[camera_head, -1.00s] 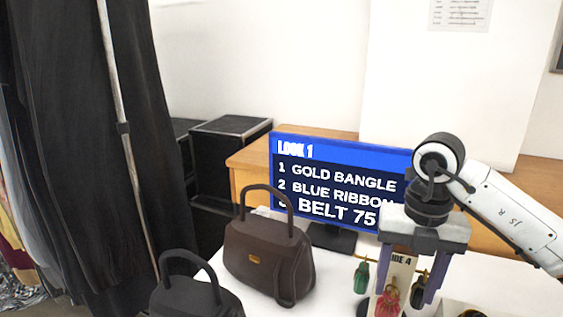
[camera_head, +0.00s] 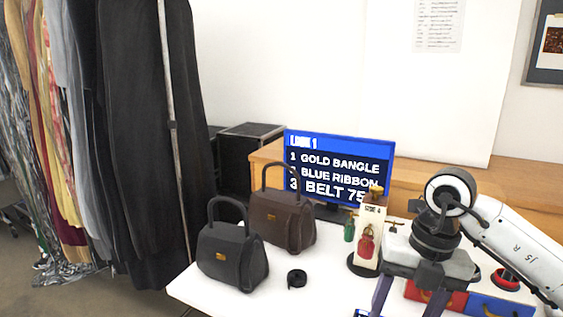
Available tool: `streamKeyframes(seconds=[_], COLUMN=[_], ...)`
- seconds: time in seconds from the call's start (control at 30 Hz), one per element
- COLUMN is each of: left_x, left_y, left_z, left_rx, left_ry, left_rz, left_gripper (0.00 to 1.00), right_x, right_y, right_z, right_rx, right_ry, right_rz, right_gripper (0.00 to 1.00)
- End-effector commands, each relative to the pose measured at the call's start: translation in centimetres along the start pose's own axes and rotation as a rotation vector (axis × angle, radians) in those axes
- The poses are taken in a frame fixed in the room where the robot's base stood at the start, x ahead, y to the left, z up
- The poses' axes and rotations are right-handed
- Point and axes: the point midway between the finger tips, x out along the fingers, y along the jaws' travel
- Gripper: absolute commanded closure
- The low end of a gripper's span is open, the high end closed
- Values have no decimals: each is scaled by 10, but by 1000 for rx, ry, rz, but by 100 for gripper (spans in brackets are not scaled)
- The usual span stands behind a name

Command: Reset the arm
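My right arm (camera_head: 515,245) comes in from the right in the head view. Its gripper (camera_head: 406,306) points down over the white table, with two fingers spread apart and nothing visible between them. The fingertips run close to the bottom edge of the picture. A small card stand (camera_head: 370,232) with green and red tassels hanging on it stands just left of and behind the gripper, apart from it. My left gripper is not in view.
A black handbag (camera_head: 232,257), a brown handbag (camera_head: 283,221) and a small black coil (camera_head: 296,279) are on the table. A screen (camera_head: 337,167) stands behind. Red (camera_head: 437,299) and blue (camera_head: 499,307) trays lie beside the gripper. Hanging clothes (camera_head: 140,130) fill the left.

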Motion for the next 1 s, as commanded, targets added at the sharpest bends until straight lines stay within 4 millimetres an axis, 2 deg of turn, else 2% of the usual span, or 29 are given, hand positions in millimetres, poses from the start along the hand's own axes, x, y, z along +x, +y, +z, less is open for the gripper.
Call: streamKeyframes(seconds=[0.03,0.27,0.4,0.5,0.6,0.67,0.73,0.83,0.87,0.93,1.0], left_x=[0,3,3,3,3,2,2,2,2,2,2], left_y=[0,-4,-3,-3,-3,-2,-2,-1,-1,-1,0], left_z=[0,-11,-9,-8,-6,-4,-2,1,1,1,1], left_rx=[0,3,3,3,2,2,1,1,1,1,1], left_ry=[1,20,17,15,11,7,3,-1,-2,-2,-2], left_rz=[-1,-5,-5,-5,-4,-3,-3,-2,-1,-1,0], left_gripper=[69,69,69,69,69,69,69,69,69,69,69], right_x=[11,42,54,48,24,8,-6,-5,1,27,65], right_y=[10,67,116,161,198,210,213,198,189,162,128], right_z=[-8,-49,-90,-127,-146,-144,-130,-93,-81,-54,-35], right_rx=[-25,-135,-189,-183,-82,29,203,529,640,922,1208], right_ry=[31,169,292,407,495,525,537,512,495,444,382], right_rz=[40,285,538,830,1169,1358,1553,1764,1809,1869,1869], right_gripper=[44,44,44,44,44,44,44,44,44,44,44])
